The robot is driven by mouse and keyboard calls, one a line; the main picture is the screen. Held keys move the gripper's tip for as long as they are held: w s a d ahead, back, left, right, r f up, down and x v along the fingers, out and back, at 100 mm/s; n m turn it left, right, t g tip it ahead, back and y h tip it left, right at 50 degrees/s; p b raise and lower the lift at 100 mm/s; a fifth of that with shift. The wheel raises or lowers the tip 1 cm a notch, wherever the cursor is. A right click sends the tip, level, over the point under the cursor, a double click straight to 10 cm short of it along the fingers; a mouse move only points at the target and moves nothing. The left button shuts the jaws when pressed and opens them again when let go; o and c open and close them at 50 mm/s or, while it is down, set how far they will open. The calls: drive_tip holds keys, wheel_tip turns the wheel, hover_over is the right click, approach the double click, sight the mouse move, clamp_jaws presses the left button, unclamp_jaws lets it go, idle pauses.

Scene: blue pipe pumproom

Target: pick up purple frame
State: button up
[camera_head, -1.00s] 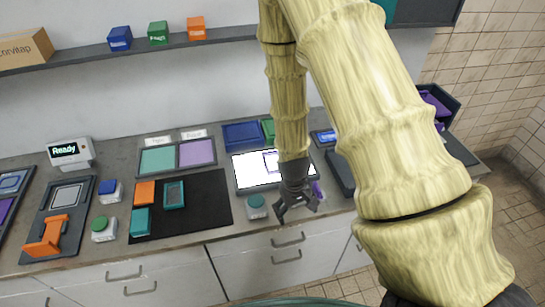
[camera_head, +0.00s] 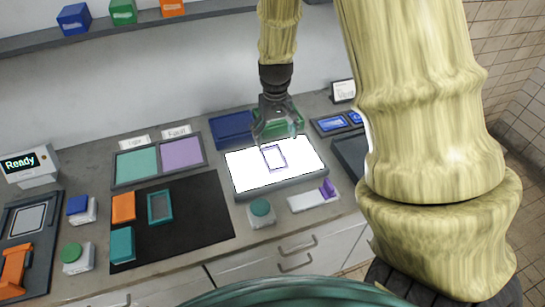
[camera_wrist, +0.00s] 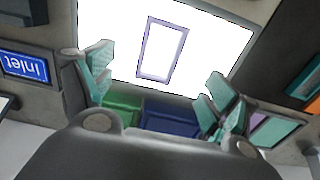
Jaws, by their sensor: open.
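The purple frame (camera_head: 274,157) is a thin rectangular outline lying on the bright white light panel (camera_head: 245,176). In the wrist view, the frame (camera_wrist: 143,62) shows whole on the panel (camera_wrist: 105,50), between and beyond my fingertips. My gripper (camera_head: 270,138) is over the back part of the panel, close behind the frame in the head view. In the wrist view, my gripper's (camera_wrist: 155,85) two teal-padded fingers are spread wide with nothing between them. The exact height of the fingers above the panel is hard to tell.
A blue bin (camera_head: 231,129) and a green bin (camera_head: 292,127) stand behind the panel. A teal-topped button (camera_head: 261,212) and a white block with a purple part (camera_head: 313,198) are in front. A black mat (camera_head: 190,228) holds orange and teal pieces at left.

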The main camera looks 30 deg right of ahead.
sight(274, 156)
wheel_tip(274, 156, down, 3)
drive_tip(key=shift+w+a+p, duration=0.1)
drive_tip(key=shift+w+p, duration=0.05)
drive_tip(key=shift+p, duration=0.15)
drive_tip(key=shift+w+f+p, duration=0.15)
drive_tip(key=shift+f+p, duration=1.2)
drive_tip(key=shift+f, duration=1.85)
drive_tip(key=c, duration=1.2)
drive_tip(key=shift+r, duration=0.1)
drive_tip(key=shift+c, duration=0.2)
